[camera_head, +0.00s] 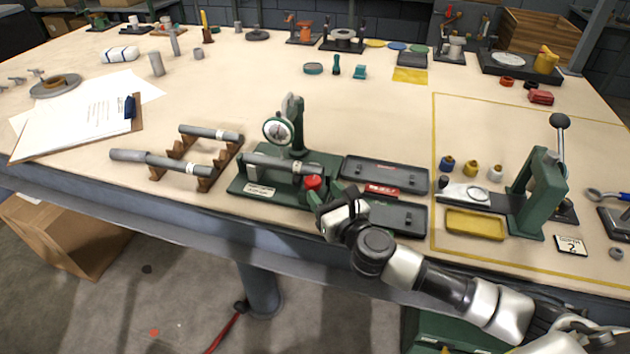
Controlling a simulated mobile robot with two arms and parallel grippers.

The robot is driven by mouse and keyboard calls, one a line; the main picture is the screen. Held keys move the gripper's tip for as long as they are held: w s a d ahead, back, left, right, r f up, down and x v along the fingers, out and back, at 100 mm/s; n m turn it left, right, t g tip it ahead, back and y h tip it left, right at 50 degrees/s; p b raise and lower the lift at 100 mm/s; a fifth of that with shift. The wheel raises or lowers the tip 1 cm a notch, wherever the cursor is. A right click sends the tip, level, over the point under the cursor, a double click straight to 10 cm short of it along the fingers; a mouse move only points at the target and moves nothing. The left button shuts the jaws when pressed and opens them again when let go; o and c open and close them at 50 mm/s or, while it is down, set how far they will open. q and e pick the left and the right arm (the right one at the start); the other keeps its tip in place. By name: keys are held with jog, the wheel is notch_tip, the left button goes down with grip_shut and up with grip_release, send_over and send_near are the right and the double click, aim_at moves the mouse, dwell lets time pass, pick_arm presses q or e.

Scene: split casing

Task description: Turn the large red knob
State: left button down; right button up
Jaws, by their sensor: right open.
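The large red knob (313,183) is on the right end of a green fixture (258,187), near the table's front edge. The fixture carries a dial gauge (278,129) on a green post, and a grey cylinder (275,165) lies across it. My right gripper (318,198) reaches in from the lower right and is open, with its fingers just at the knob. The gripper hides the knob's lower side, and I cannot tell whether the fingers touch it. My left gripper is not in view.
Dark trays (385,174) lie right of the fixture, close to my right gripper. A wooden rack (205,178) with grey cylinders stands at left. The table's middle is mostly clear.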

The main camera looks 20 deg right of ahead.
aim_at(312, 186)
jog(key=shift+w+a, duration=0.25)
jog(key=shift+w, duration=0.9)
jog(key=shift+w+a, duration=0.25)
jog(key=shift+w, duration=0.9)
jog(key=shift+c, duration=0.2)
jog(key=c, duration=0.6)
jog(key=shift+s+a+r+m+h+p, duration=0.1)
jog(key=shift+a+m+h+p, duration=0.05)
jog(key=shift+m+h+p, duration=0.8)
jog(key=m+h, duration=0.1)
jog(key=h, duration=0.1)
jog(key=shift+h, duration=0.35)
jog(key=shift+m+h, duration=0.45)
jog(key=shift+h, duration=0.05)
jog(key=m+h, duration=0.2)
jog(key=h, duration=0.1)
jog(key=shift+a+f+b, duration=0.15)
jog(key=shift+f+b, duration=0.1)
jog(key=shift+b, duration=0.05)
jog(key=shift+r+m+g+h+b, duration=0.1)
jog(key=shift+m+g+h+b, duration=0.75)
jog(key=shift+h, duration=0.75)
jog(key=shift+m, duration=0.25)
